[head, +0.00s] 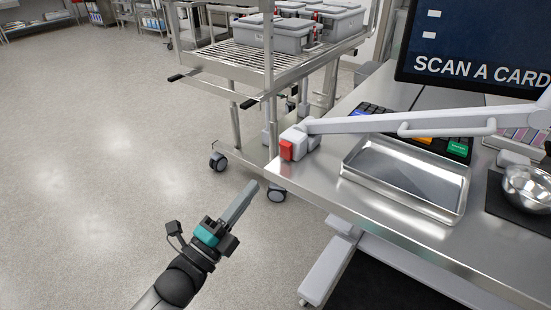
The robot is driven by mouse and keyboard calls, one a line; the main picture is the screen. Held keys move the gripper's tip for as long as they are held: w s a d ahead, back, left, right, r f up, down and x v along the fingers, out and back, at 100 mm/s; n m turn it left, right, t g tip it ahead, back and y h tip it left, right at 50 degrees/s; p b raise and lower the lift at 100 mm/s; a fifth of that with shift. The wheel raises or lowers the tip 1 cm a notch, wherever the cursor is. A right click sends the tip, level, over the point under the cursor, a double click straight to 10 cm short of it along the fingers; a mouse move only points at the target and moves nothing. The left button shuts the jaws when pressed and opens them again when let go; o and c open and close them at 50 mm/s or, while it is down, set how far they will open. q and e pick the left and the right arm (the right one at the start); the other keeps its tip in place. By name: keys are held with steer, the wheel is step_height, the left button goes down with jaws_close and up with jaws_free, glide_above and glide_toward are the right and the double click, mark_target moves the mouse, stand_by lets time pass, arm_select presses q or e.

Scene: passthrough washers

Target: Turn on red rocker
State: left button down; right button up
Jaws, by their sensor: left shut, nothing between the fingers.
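The red rocker (287,149) sits on the front face of a grey-white housing (301,138) at the near left corner of the steel table. Its on or off position is too small to tell. My left gripper (252,187) is shut and empty. It is over the floor, below and left of the red rocker in the picture, apart from it, and its fingers point up and right toward the table corner. My right gripper is not in view.
A white arm (400,124) reaches from the housing across the steel table (330,183). An empty metal tray (405,180), a keyboard (458,147), a steel bowl (528,186) and a monitor (480,45) are right. A wheeled rack (258,62) with grey bins stands behind. Floor at left is clear.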

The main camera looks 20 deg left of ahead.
mark_target(284, 147)
arm_select(q)
steer(key=b+x, duration=0.1)
steer(key=x, duration=0.7)
steer(key=shift+x, duration=0.8)
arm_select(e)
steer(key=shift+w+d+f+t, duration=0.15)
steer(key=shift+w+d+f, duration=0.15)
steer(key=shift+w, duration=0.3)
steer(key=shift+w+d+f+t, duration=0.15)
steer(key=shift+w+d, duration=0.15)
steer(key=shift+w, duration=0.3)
arm_select(q)
steer(key=shift+r, duration=0.1)
